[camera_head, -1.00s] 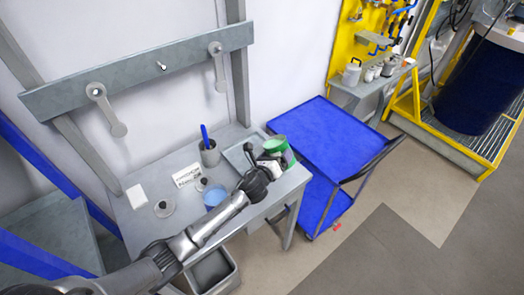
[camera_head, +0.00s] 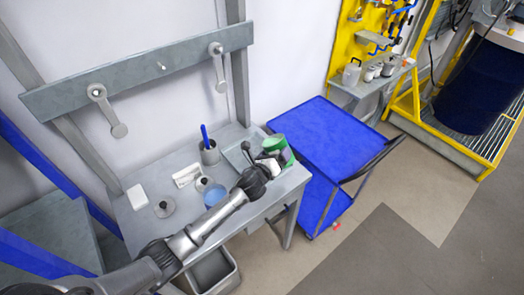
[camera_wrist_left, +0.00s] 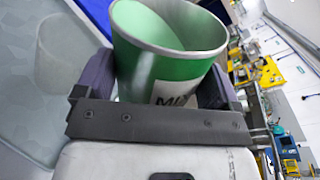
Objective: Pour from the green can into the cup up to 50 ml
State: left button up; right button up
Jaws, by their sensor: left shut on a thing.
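The green can (camera_head: 277,147), with pale rims, is at the back right of the grey table. My left gripper (camera_head: 270,163) is shut on it. A blue round vessel (camera_head: 215,195), possibly the cup, stands left of my left gripper, apart from the can. A faint see-through round shape (camera_wrist_left: 62,50) shows left of the can in the wrist view; I cannot tell what it is. My right gripper is not in view.
A grey holder (camera_head: 209,153) with a blue stick, a shallow tray (camera_head: 236,154), a white block (camera_head: 187,177) and small round items (camera_head: 164,208) are on the table. A blue cart (camera_head: 330,140) stands to the right, a grey bin (camera_head: 213,272) below.

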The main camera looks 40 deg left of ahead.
pick_arm(q)
jog(key=shift+a+r, duration=0.15)
jog(key=shift+r, duration=0.05)
dwell(0.3)
jog(key=shift+a+r+n, duration=0.1)
jog(key=shift+r+n, duration=0.05)
jog(key=shift+n, duration=0.15)
dwell(0.4)
jog(key=shift+r+p, duration=0.1)
jog(key=shift+p, duration=0.2)
dwell(0.6)
jog(key=shift+r+n, duration=0.15)
jog(key=shift+n, duration=0.25)
dwell(0.7)
